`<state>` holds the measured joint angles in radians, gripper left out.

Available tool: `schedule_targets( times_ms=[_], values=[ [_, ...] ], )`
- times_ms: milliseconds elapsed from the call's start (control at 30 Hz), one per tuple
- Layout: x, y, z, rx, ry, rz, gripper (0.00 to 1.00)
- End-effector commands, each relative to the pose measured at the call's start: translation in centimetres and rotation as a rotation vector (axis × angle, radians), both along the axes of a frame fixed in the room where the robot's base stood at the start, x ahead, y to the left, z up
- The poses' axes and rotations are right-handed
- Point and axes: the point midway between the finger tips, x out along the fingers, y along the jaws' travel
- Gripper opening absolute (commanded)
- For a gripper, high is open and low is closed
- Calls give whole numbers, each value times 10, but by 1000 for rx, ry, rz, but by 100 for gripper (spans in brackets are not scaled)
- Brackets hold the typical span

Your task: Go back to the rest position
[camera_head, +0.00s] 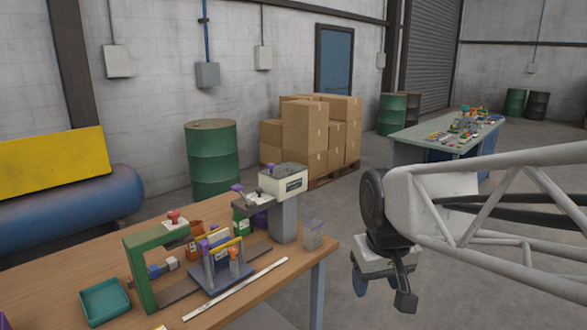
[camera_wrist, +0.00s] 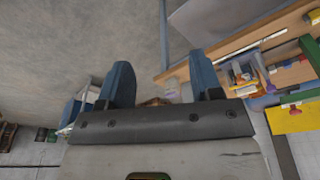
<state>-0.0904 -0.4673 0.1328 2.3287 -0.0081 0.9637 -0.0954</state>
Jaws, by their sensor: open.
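My gripper (camera_head: 380,287) hangs at the end of my arm, to the right of the wooden workbench and apart from it. Its blue fingers also show in the wrist view (camera_wrist: 165,88), spread wide with nothing held between them. The sack filler (camera_head: 284,185), with a grey hopper on a grey post, stands at the back right of the workbench (camera_head: 265,307). A small grey sack or box (camera_head: 313,235) stands at the bench's right corner. In the head view my gripper hangs over the concrete floor.
On the bench are a green frame (camera_head: 140,270), a teal tray (camera_head: 105,301), a purple and yellow fixture (camera_head: 219,262) and a white ruler (camera_head: 236,289). Cardboard boxes (camera_head: 304,138), a green drum (camera_head: 212,160) and a second table (camera_head: 412,135) stand behind. Floor between the tables is clear.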

Motion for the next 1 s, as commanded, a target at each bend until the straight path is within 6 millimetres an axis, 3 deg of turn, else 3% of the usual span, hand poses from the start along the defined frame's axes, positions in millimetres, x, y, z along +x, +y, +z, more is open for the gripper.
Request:
schedule_targets(
  times_ms=[200, 400, 600, 1000],
  values=[
    [-57, -23, -15, 12, -26, -107, 59],
    [-93, -35, -29, 20, -42, -178, 59],
    [-107, -39, -35, 23, -49, -207, 59],
    [-107, -39, -35, 24, -49, -208, 59]
  ],
)
